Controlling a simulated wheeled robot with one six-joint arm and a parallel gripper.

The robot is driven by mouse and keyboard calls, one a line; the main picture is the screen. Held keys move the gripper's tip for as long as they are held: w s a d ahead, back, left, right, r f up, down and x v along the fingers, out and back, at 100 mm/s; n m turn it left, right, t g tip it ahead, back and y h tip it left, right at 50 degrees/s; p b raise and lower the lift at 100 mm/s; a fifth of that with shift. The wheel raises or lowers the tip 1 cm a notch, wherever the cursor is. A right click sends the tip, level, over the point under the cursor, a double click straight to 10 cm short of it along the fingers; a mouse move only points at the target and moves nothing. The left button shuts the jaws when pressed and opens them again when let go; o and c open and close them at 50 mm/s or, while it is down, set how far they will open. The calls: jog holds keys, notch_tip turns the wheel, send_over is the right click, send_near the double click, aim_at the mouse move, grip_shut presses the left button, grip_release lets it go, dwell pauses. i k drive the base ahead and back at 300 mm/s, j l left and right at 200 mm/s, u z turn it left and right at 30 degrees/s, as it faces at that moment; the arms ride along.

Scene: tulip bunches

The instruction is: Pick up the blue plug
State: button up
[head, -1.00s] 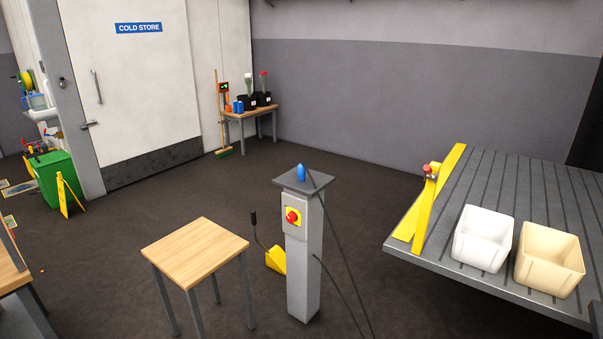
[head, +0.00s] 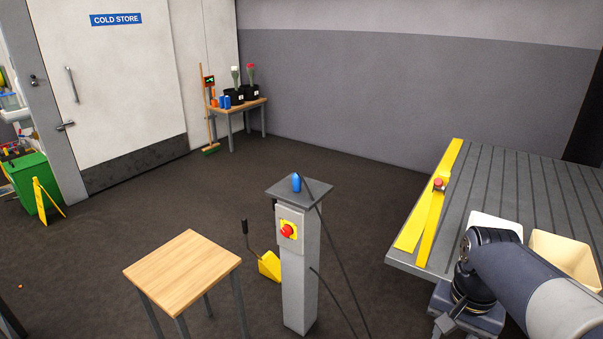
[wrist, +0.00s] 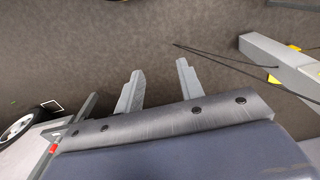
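The blue plug (head: 296,182) stands upright on the flat top of a grey post (head: 297,270), with a dark cable running from it down to the floor. The post carries a red button on a yellow plate (head: 288,230). In the wrist view, my gripper (wrist: 158,75) has its two fingers apart with only dark floor between them. It is empty. The post (wrist: 280,60) and cable show at the upper right of the wrist view, and the plug is not clearly seen there. In the head view, my arm comes in at the lower right, well apart from the plug.
A wooden-topped table (head: 182,270) stands left of the post, with a yellow wedge (head: 270,265) on the floor between. Open floor lies behind.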

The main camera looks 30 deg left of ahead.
aim_at(296, 180)
jog(key=i+j+u, duration=0.2)
jog(key=i+j, duration=0.45)
jog(key=j, duration=0.15)
jog(key=i+j+u, duration=0.15)
jog(key=i+j, duration=0.5)
jog(key=i+j+u, duration=0.2)
jog(key=i+j, duration=0.4)
jog(key=i, duration=0.25)
